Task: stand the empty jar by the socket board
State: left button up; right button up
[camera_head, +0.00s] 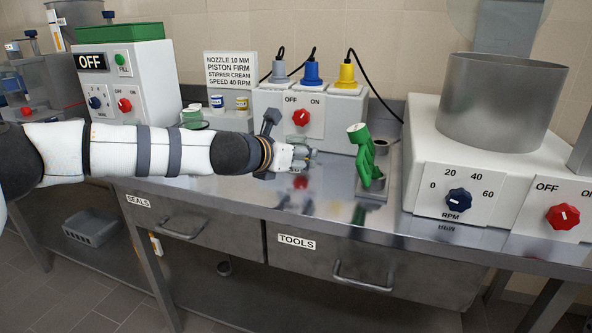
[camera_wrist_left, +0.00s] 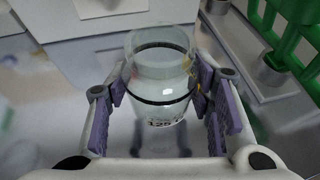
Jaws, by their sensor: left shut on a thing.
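My left gripper (camera_head: 290,155) is low over the steel bench, in front of the socket board (camera_head: 340,112). The board is a white box with grey, blue and yellow plugs on top and a red OFF/ON knob. In the left wrist view the purple-padded fingers (camera_wrist_left: 165,90) are shut on a clear glass jar (camera_wrist_left: 160,108). The jar has dark rings and a printed mark that reads like 125, and it looks empty. In the head view the gripper mostly hides it. I cannot tell whether its base touches the bench. My right gripper is out of view.
A white mixer with a steel vessel (camera_head: 497,100) and RPM dial is farther right. Small jars (camera_head: 217,102) stand by the sign at left. Drawers marked SEALS and TOOLS are below.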

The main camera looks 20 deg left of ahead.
pick_arm(q)
jog(key=shift+f, duration=1.55)
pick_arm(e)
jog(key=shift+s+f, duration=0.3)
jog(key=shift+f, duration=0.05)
pick_arm(q)
jog(key=shift+f+b, duration=0.2)
jog(key=shift+b, duration=0.1)
jog(key=o, duration=1.4)
jog(key=shift+c, duration=0.2)
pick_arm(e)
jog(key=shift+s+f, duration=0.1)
